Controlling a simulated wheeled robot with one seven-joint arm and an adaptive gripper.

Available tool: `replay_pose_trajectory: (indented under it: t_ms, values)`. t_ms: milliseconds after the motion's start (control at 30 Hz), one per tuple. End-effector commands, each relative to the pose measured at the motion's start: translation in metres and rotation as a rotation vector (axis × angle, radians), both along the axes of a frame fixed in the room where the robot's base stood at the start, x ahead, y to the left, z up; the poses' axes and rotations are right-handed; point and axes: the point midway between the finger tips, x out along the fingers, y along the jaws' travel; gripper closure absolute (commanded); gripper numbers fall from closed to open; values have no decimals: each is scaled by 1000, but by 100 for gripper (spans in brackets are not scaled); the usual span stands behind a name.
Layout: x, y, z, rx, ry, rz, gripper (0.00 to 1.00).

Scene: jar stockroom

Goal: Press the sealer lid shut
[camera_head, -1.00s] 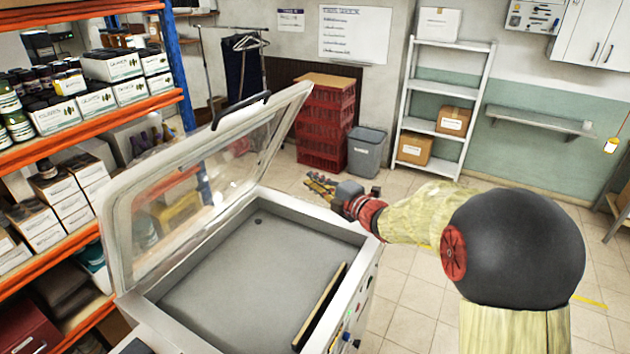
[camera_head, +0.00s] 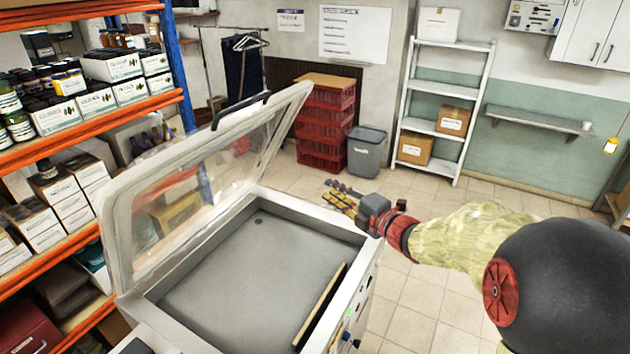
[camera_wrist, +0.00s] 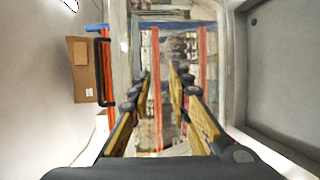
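The sealer lid (camera_head: 112,215) is a pale frame with a clear window, standing tilted open on the left side of the sealer (camera_head: 315,220). A black handle (camera_head: 240,108) runs along its top edge. The sealer's grey chamber is open and empty apart from a tan-topped bar along its right side. My gripper (camera_head: 339,196) is beyond the chamber's right back corner, apart from the lid. In the wrist view my gripper (camera_wrist: 161,80) has its fingers spread with nothing between them. The lid (camera_wrist: 222,60) and its black handle (camera_wrist: 104,72) show ahead of the fingers.
An orange shelf rack (camera_head: 130,105) with jars and boxes stands close on the left. Red crates (camera_head: 325,125), a grey bin (camera_head: 366,152) and a white shelf unit (camera_head: 440,110) stand at the back. The tiled floor right of the sealer is clear.

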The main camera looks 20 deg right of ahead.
Motion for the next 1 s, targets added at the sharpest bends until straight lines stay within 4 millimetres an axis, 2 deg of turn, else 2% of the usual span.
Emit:
replay_pose_trajectory:
  t_ms: [100, 233, 600, 667, 733, 833, 1000]
  values:
    - [-18, -8, 2, 0, -1, -2, 81]
    - [-30, -13, 3, 1, 0, -1, 81]
    - [-35, -14, 3, 1, 0, 1, 81]
    - [-35, -14, 2, 1, 1, 2, 77]
    - [-34, -10, 1, 1, 1, 8, 73]
    - [-33, 3, 0, -1, -4, 29, 72]
    - [-29, 37, 20, -25, -51, 90, 72]
